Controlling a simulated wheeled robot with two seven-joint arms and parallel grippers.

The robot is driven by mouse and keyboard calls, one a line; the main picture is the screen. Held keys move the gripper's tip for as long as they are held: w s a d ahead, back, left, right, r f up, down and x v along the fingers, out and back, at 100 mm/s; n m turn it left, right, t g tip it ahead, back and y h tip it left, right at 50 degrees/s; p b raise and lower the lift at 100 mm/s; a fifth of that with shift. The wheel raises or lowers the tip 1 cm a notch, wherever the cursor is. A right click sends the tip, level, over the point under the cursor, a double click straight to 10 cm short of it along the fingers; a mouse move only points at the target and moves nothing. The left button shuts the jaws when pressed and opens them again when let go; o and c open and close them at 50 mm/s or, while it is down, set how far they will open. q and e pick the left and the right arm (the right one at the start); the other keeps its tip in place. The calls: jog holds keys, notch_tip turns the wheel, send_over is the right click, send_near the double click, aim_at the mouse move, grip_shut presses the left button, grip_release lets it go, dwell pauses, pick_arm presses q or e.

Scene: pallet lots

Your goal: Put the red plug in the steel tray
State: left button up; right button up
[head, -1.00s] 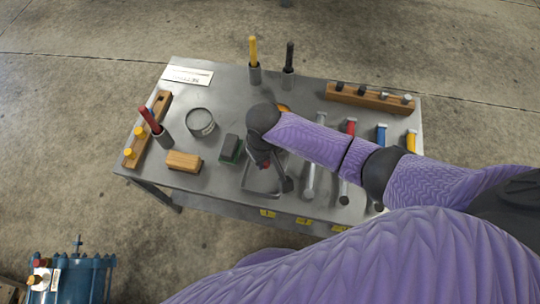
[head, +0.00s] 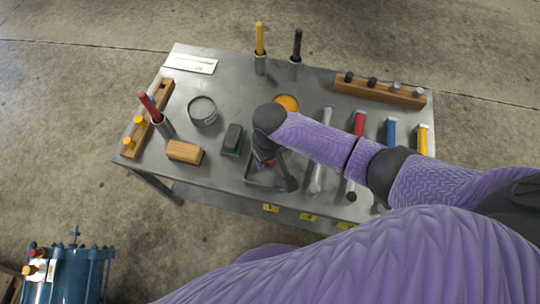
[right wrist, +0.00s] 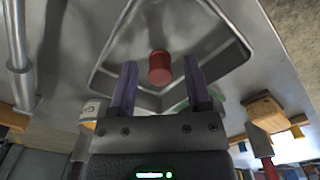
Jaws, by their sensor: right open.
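The red plug (right wrist: 159,67) shows in the right wrist view between the fingertips of my right gripper (right wrist: 160,65), with a gap on each side. The gripper is open. Behind the plug is the floor of the steel tray (right wrist: 97,77); I cannot tell whether the plug touches it. In the head view, my right gripper (head: 275,172) points down over the tray (head: 255,181) near the front of the table and hides much of it. A bit of red (head: 270,162) shows beside the gripper. My left gripper is not in view.
Left of the tray are a green-based dark block (head: 233,138), a wooden block (head: 185,151), a round tin (head: 203,110) and a wooden rack with yellow plugs (head: 138,121). Several hand tools, including a wrench (head: 318,170), lie close on the right. An orange disc (head: 288,102) lies behind.

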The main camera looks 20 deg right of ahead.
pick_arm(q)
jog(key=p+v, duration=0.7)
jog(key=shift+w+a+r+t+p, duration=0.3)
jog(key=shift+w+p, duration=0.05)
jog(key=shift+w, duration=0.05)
pick_arm(e)
notch_tip(320, 180, up, 12)
